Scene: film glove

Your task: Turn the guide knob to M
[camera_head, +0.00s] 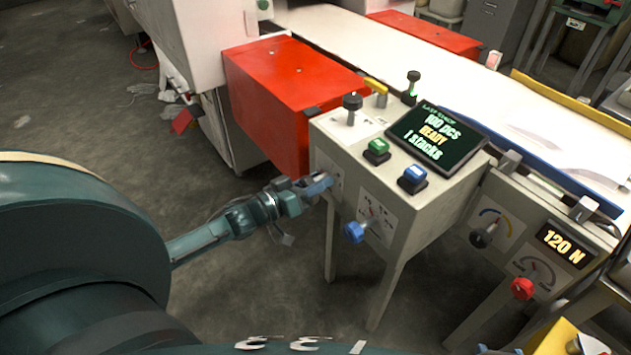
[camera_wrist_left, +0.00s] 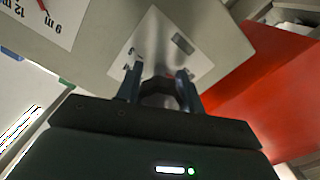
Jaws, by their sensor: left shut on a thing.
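My left gripper (camera_head: 320,184) is at the front face of the grey control cabinet (camera_head: 400,225), at its left end. In the left wrist view the two fingers (camera_wrist_left: 160,82) are shut on a dark knob (camera_wrist_left: 160,90) in front of a white label plate (camera_wrist_left: 150,45). The fingers and gripper body hide most of this knob, and I cannot read its pointer or any letter M. The plate has a grey rectangle on it. In the head view the plate (camera_head: 328,165) is partly covered by my gripper. My right gripper is not in view.
A blue knob (camera_head: 355,231) sits right of my gripper. A black knob (camera_head: 483,237) and red knob (camera_head: 522,288) are further right. A red box (camera_head: 290,90) stands close behind my gripper. Green (camera_head: 377,148) and blue (camera_head: 414,174) buttons and a screen (camera_head: 437,135) are on top.

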